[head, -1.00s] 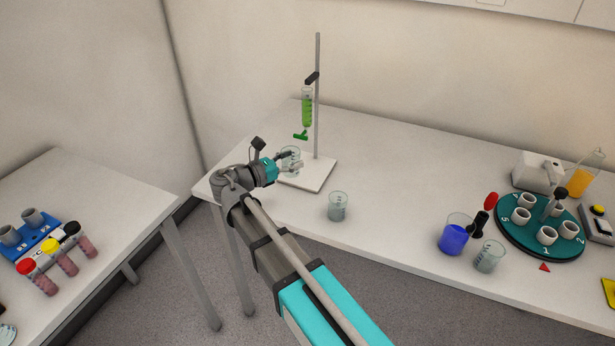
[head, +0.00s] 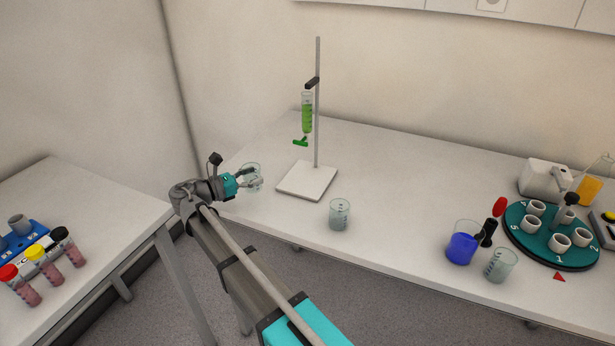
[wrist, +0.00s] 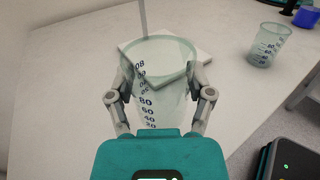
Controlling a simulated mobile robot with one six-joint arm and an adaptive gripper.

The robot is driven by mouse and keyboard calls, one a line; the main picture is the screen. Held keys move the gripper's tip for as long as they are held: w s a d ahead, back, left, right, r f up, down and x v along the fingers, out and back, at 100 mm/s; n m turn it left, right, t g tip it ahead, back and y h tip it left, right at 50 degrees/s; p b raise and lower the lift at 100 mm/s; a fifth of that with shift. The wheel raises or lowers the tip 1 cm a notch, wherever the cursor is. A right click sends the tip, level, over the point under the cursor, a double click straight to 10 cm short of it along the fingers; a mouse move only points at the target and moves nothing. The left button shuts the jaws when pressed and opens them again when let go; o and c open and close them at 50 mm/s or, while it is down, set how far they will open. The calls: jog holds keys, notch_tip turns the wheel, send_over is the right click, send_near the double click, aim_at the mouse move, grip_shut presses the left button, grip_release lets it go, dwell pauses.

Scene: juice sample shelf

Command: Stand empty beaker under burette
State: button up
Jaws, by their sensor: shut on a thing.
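My gripper (head: 250,182) is shut on a clear, empty beaker (head: 252,172). In the wrist view the beaker (wrist: 158,92) stands upright between the two fingers, with blue graduation marks facing me. The burette (head: 307,119) holds green liquid, has a green tap and is clamped to a thin rod. The rod rises from a white base plate (head: 306,182). The held beaker is left of this plate in the head view, and nothing stands under the burette. I cannot tell whether the beaker's bottom touches the table.
Another clear beaker (head: 340,214) stands on the table (head: 400,190), right of the base plate. Farther right are a beaker of blue liquid (head: 462,245), another clear beaker (head: 501,265) and a teal carousel (head: 565,255). A side table (head: 110,200) with capped tubes is at left.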

jog(key=x, duration=1.6)
jog(key=shift+d, duration=0.15)
jog(key=shift+w+d, duration=0.1)
jog(key=shift+w+d, duration=0.15)
jog(key=shift+d, duration=0.05)
jog(key=shift+w+d+f+b, duration=0.25)
jog(key=shift+d+f+b, duration=0.1)
jog(key=shift+f+b, duration=1.45)
jog(key=shift+f, duration=0.15)
jog(key=o, duration=1.1)
jog(key=shift+c, duration=0.2)
